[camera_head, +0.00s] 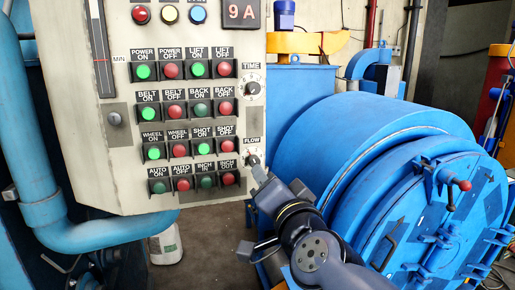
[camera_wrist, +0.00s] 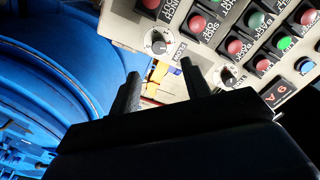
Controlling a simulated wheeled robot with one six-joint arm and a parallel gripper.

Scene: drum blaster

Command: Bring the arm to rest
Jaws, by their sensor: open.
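My arm reaches up from the bottom right in the head view, and my gripper (camera_head: 260,174) is close to the lower right edge of the control panel (camera_head: 150,205). The tips are just below the FLOW knob (camera_head: 253,160); whether they touch it cannot be told there. In the wrist view my gripper (camera_wrist: 160,70) has its two dark fingers apart, with nothing seen between them. The FLOW knob (camera_wrist: 158,42) shows beyond the tips, and the TIME knob (camera_wrist: 228,77) is to the right.
The panel carries rows of green and red buttons (camera_head: 198,69) and a 9A display (camera_head: 242,13). The blue blaster drum (camera_head: 350,125) with its round door (camera_head: 440,225) fills the right side. A blue pipe (camera_head: 30,150) runs at left. Floor shows below the panel.

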